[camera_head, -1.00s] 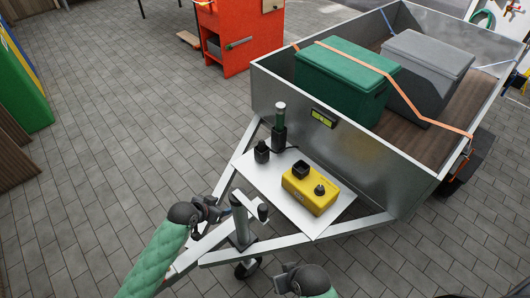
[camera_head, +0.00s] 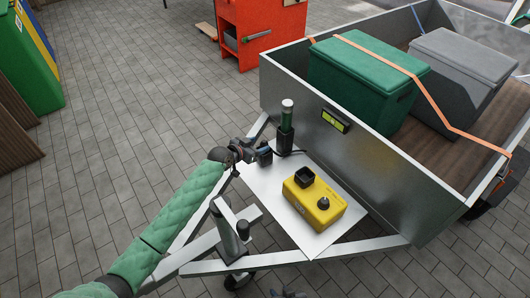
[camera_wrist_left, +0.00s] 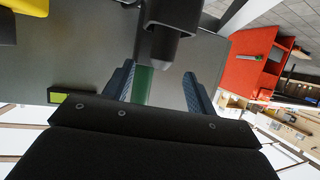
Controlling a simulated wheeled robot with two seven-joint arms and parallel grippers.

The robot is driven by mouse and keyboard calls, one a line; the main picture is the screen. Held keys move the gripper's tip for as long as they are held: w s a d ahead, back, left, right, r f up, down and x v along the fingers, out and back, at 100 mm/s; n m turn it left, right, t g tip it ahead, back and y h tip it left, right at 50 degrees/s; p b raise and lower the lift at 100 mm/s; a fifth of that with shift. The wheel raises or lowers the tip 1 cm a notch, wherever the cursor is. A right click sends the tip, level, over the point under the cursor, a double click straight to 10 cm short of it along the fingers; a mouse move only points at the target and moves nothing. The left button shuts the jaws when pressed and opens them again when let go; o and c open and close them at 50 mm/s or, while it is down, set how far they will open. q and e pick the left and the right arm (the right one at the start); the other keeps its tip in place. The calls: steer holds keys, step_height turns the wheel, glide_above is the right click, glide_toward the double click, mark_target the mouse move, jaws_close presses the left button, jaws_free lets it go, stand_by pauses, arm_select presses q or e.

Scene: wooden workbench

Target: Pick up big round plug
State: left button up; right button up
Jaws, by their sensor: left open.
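The dark plug (camera_head: 265,159) is at the left corner of the white plate (camera_head: 262,185), mostly hidden behind my left gripper (camera_head: 262,152) in the head view. My left gripper is open, its fingers close to the plug. In the left wrist view, a black rounded body (camera_wrist_left: 168,42) hangs from the top of the picture, just above the gap between the two blue-grey fingers (camera_wrist_left: 157,88). I cannot tell if the fingers touch it. Of my right arm, only a dark sliver shows at the bottom edge of the head view; its jaws cannot be made out.
A green-and-black cylinder (camera_head: 286,127) stands upright just behind the plug. A yellow box (camera_head: 315,202) with a black square socket and a knob sits on the plate. The metal trailer wall (camera_head: 350,165) rises behind, with a yellow-green label (camera_head: 335,121).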

mark_target(261, 144)
arm_select(q)
steer(key=shift+f+x, duration=0.15)
steer(key=shift+x, duration=1)
steer(key=shift+f+x, duration=0.15)
steer(key=shift+x, duration=1)
steer(key=shift+a, duration=0.1)
steer(key=shift+c, duration=0.3)
jaws_close()
